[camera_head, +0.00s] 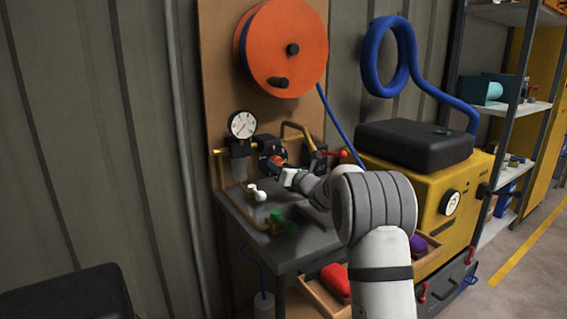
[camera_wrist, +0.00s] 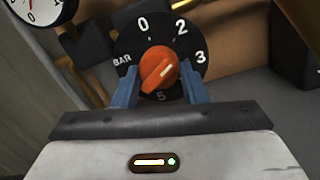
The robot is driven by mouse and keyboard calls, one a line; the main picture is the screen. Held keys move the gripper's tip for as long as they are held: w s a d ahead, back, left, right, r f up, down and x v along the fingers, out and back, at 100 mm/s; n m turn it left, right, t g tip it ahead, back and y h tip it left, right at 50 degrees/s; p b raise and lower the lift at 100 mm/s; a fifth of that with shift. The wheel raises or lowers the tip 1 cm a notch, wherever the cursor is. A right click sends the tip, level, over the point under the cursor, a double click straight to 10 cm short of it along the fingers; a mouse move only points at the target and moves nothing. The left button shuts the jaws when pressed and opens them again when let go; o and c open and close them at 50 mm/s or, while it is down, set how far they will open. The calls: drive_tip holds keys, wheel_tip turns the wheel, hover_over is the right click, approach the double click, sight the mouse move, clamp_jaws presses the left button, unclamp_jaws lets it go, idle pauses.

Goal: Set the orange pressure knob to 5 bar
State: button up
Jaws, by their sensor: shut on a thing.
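The orange pressure knob (camera_wrist: 154,65) sits in the middle of a black dial plate (camera_wrist: 188,62).
A round white gauge (camera_head: 242,125) stands left of the knob, with its rim also in the wrist view (camera_wrist: 38,8). White (camera_head: 257,194) and green (camera_head: 283,222) valve handles are below, on the grey bench (camera_head: 306,240). A red-handled valve (camera_head: 335,154) is to the right. An orange hose reel (camera_head: 285,45) hangs above.

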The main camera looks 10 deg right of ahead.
drive_tip(key=m+p, duration=0.1)
drive_tip(key=m, duration=0.1)
drive_tip(key=m+p, duration=0.2)
drive_tip(key=r+m+p, duration=0.1)
drive_tip(key=m, duration=0.2)
drive_tip(key=shift+t+h, duration=0.3)
drive_tip(key=shift+h, duration=0.1)
drive_tip(key=m+p, duration=0.3)
drive_tip(key=m, duration=0.1)
drive_tip(key=shift+h, duration=0.3)
drive_tip(key=m+p, duration=0.3)
drive_tip(key=m, duration=0.1)
drive_tip(key=shift+r+h, duration=0.1)
drive_tip(key=shift+h, duration=0.3)
drive_tip(key=m+p, duration=0.4)
drive_tip(key=shift+a+m, duration=0.1)
drive_tip(key=shift+m, duration=0.3)
drive_tip(key=m+p, duration=0.3)
drive_tip(key=m, duration=0.1)
drive_tip(key=shift+r+h, duration=0.1)
drive_tip(key=shift+h, duration=0.3)
drive_tip(key=m+p, duration=0.2)
drive_tip(key=m, duration=0.1)
drive_tip(key=shift+p, duration=0.4)
drive_tip(key=shift+m+g+p, duration=0.5)
drive_tip(key=shift+m+p, duration=0.3)
drive_tip(key=shift+m, duration=0.4)
